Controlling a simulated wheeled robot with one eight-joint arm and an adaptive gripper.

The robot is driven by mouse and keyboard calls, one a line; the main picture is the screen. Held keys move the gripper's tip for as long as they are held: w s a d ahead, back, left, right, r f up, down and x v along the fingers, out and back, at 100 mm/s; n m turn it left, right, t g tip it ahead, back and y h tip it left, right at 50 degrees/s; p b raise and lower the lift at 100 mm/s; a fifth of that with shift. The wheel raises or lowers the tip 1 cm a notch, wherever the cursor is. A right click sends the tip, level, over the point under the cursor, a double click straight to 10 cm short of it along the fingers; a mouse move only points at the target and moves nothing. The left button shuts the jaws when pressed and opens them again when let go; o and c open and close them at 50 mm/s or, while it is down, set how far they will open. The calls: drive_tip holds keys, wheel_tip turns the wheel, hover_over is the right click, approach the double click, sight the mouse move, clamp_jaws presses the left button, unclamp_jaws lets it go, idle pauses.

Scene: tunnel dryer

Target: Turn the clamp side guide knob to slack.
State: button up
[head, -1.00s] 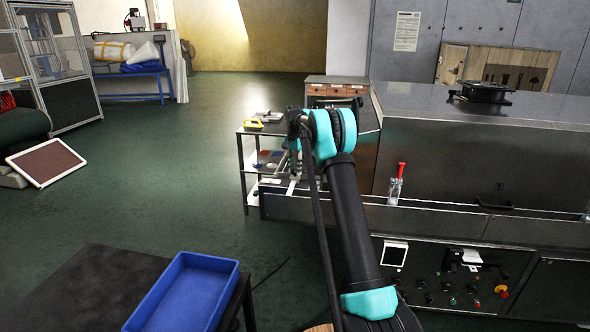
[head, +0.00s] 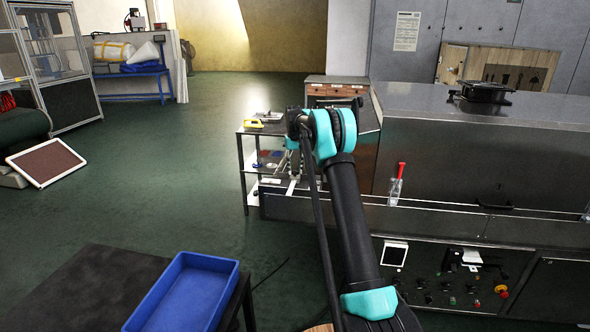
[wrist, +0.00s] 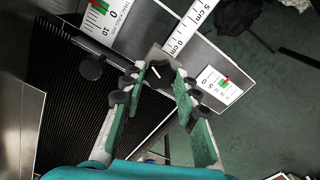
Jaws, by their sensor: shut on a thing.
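In the wrist view a small black knob (wrist: 158,82) with a white pointer line sits between my fingertips. It is on a grey metal bracket at the near end of a white centimetre scale (wrist: 186,28). My gripper (wrist: 160,72) is shut on this knob, a finger on each side, and the fingers hide part of it. The pointer line slants in the picture. In the head view my arm reaches to the left end of the steel machine, and the knob is too small and hidden to make out there.
Another black knob (wrist: 91,67) stands left of my fingers, by a tracking scale (wrist: 108,20). A shelf cart (head: 243,170) stands beside the machine (head: 480,160). A blue crate (head: 207,257) sits nearer me.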

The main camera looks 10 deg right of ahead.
sight(295, 171)
drive_tip(key=shift+n, duration=2.2)
drive_tip(key=o, duration=1.2)
drive_tip(key=shift+c, duration=0.2)
wheel_tip(295, 171, up, 12)
